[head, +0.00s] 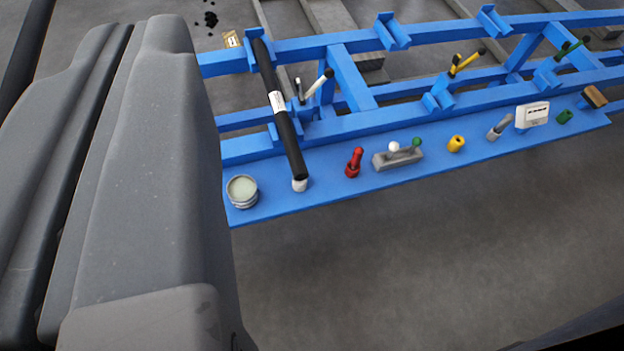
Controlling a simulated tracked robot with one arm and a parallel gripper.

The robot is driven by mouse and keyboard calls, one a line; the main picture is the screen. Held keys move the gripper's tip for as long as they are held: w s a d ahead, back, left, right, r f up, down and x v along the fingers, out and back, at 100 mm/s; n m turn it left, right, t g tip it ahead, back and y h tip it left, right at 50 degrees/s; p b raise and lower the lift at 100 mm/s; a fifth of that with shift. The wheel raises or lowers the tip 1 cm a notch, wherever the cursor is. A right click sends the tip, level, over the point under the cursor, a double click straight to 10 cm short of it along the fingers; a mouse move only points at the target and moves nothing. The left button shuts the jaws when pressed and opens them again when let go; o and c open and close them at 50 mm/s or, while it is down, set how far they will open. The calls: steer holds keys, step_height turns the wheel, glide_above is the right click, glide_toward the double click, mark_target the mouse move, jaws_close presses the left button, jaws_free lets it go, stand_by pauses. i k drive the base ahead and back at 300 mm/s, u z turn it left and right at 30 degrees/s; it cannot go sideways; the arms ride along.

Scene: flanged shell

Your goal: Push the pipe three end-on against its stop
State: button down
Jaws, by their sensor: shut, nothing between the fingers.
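One black pipe (281,112) with a white label lies across the blue rack (352,88) in the left half of the head view. I cannot read a number on it. Its far end lies over the back rail and its near end is over the blue shelf. A small white piece (300,185) shows right at the near end; I cannot tell whether it is a stop or a cap, or whether the pipe touches it. My gripper's fingers do not show. A large grey body, probably part of my arm, fills the left side and hides what is behind it.
The shelf holds a round tin (242,190), a red item (354,162), a grey block (398,158) with knobs, a yellow piece (456,144), a white box (532,115) and green piece (565,117). Blue cradles (392,31) stand on the rails. Front floor is clear.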

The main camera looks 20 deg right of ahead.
mark_target(295, 160)
steer(key=z, duration=0.05)
steer(key=i, duration=1)
steer(key=u, duration=0.05)
